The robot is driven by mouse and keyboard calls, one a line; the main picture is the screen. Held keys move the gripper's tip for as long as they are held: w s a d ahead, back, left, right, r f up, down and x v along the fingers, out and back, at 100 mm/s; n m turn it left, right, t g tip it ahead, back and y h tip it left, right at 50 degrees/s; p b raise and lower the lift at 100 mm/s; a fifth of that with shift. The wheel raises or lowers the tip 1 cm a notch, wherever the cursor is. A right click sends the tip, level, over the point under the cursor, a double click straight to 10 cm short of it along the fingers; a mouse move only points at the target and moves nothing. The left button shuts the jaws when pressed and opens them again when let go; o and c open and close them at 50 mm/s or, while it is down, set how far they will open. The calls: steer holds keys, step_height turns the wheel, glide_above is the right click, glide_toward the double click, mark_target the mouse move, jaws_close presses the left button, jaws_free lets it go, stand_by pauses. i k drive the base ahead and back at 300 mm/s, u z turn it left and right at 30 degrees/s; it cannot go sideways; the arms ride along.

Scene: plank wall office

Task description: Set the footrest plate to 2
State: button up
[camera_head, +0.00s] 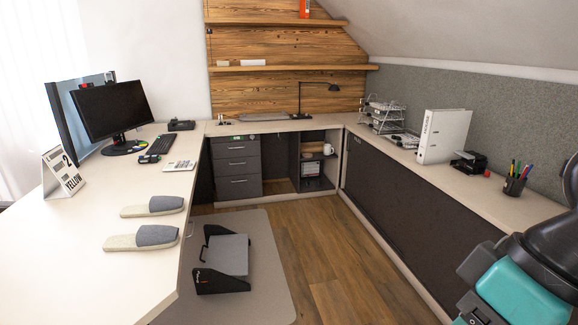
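The footrest (222,281) stands on a pale floor mat beside the left desk. It has a black frame with upright sides and a handle-like bar at its left. Its grey plate (227,254) lies between the sides and looks tilted. Small white marks show on the front side, too small to read, so I cannot tell the plate's setting. Part of the footrest's left side is close to the desk edge. My gripper is not in view; only teal and black parts of my arm show at the lower right.
The pale mat (262,280) and wood floor (335,262) are clear right of the footrest. A long low cabinet (400,195) bounds the right.

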mark_target(228, 254)
steer(key=u, duration=0.1)
steer(key=i, duration=2.15)
steer(key=u, duration=1)
steer(key=i, duration=1.75)
steer(key=u, duration=0.65)
